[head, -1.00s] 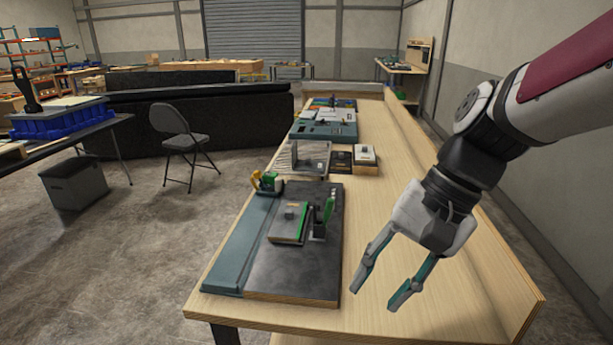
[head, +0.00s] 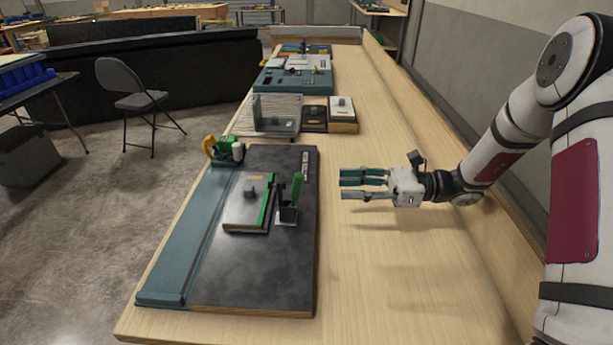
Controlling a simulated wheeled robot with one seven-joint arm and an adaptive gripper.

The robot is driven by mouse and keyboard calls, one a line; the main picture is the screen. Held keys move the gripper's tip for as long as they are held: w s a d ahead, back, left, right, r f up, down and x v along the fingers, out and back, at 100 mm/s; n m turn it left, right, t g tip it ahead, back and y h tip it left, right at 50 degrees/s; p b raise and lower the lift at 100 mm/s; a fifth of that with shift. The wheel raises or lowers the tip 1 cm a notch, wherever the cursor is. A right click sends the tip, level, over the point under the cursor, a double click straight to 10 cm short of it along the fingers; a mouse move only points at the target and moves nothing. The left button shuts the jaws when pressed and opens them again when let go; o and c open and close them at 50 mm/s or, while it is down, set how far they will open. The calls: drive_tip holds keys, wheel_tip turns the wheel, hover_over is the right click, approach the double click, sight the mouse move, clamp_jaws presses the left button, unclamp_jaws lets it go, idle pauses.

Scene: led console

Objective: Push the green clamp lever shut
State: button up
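The green clamp lever (head: 297,188) stands upright on a small metal bracket (head: 287,214) on the dark board (head: 250,270). It is beside the right edge of a grey plate with a green strip (head: 246,207). My gripper (head: 342,186) is to the right of the lever, over the bare table, with its fingers pointing left towards the lever. The fingers are apart, with nothing between them, and do not touch the lever.
A yellow and green clamp (head: 222,149) sits at the board's far left corner. A teal rail (head: 190,230) runs along the left side. Several fixtures and panels stand further back, including a grey bracket (head: 275,115). The table (head: 375,290) right of the board is clear.

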sight(298, 197)
drive_tip(key=a, duration=0.4)
drive_tip(key=a+p, duration=0.1)
drive_tip(key=a, duration=0.3)
drive_tip(key=w+a, duration=0.1)
drive_tip(key=a, duration=0.2)
drive_tip(key=shift+a+f, duration=0.1)
drive_tip(key=shift+a, duration=0.3)
drive_tip(key=shift+c, duration=0.3)
clamp_jaws()
